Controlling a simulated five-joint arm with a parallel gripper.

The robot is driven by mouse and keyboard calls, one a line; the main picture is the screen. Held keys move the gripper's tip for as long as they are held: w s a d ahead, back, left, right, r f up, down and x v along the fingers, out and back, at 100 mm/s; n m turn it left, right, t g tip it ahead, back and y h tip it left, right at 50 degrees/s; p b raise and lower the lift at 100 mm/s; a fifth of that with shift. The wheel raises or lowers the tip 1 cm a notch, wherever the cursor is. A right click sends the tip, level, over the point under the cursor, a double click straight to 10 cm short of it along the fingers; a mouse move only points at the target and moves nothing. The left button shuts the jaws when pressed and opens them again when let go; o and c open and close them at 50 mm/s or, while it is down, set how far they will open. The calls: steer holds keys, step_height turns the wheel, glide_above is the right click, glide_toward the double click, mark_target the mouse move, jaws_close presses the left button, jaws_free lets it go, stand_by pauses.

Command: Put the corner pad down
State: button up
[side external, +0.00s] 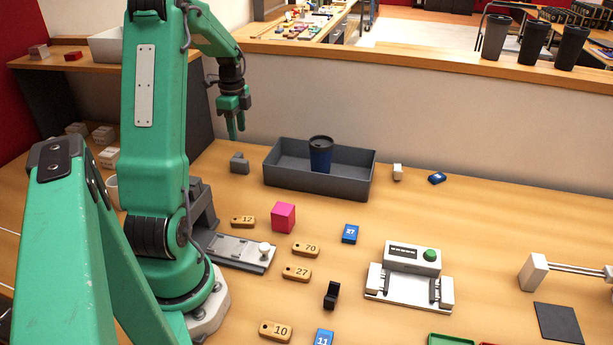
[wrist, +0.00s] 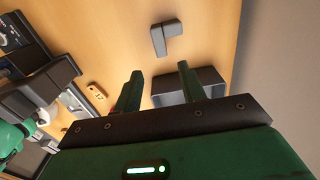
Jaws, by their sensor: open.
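The corner pad (side external: 239,163) is a small grey L-shaped block. It rests on the wooden table just left of the grey tray. In the wrist view the pad (wrist: 163,40) lies beyond my fingertips, and its L shape shows clearly. My gripper (side external: 236,133) is above the pad, pointing down, apart from it. The wrist view shows my gripper (wrist: 159,72) with its two green fingers spread and nothing between them.
The grey tray (side external: 318,189) holds a dark blue cup (side external: 320,154). A pink cube (side external: 283,217), numbered wooden tags (side external: 305,249) and a white fixture (side external: 410,284) stand nearer the front. A low wall (side external: 440,115) runs behind the table.

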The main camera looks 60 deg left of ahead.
steer(key=w+d+r+n+t, duration=0.1)
steer(key=d+r, duration=0.2)
steer(key=d, duration=0.4)
steer(key=w+d+r+n+y, duration=0.1)
steer(key=w+d+r+n, duration=0.1)
steer(key=d+r, duration=0.35)
steer(key=w+d+r+n+t, duration=0.1)
steer(key=d+r, duration=0.1)
steer(key=d, duration=0.6)
steer(key=s+d+n+t, duration=0.1)
steer(key=s+d, duration=0.3)
steer(key=d, duration=0.4)
steer(key=s+d+r+n+t+h, duration=0.1)
steer(key=s+d+n, duration=0.3)
steer(key=d, duration=0.5)
steer(key=shift+r+t, duration=0.2)
steer(key=shift+t, duration=0.6)
